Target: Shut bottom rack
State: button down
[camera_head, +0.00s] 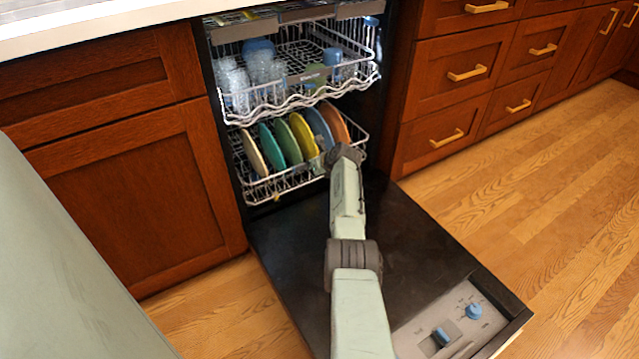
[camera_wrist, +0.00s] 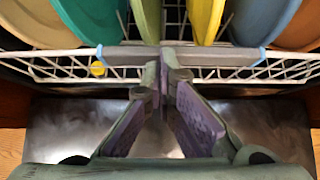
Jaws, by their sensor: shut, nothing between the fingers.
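The bottom rack (camera_head: 281,186) of the dishwasher is a white wire rack holding several coloured plates upright. It appears mostly inside the bay, just behind the inner edge of the open door. In the wrist view the rack's front rail (camera_wrist: 215,57) with a grey handle bar runs across the upper part. My gripper (camera_wrist: 166,62) is shut and empty, with its fingertips at the middle of that rail. I cannot tell whether they touch it. In the head view my arm reaches over the door, and my wrist hides the rack's front right part.
The dishwasher door (camera_head: 405,235) lies folded down flat, with a control panel (camera_head: 450,325) at its outer end. The top rack (camera_head: 295,92), with glasses and cups, hangs above and sticks out somewhat. Wooden cabinets (camera_head: 130,170) flank the bay. The floor (camera_head: 530,190) at right is clear.

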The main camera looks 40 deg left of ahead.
jog(key=shift+w+a+f+b, duration=0.1)
jog(key=shift+w+a+b, duration=0.15)
jog(key=shift+a+b, duration=0.55)
jog(key=shift+d, duration=0.1)
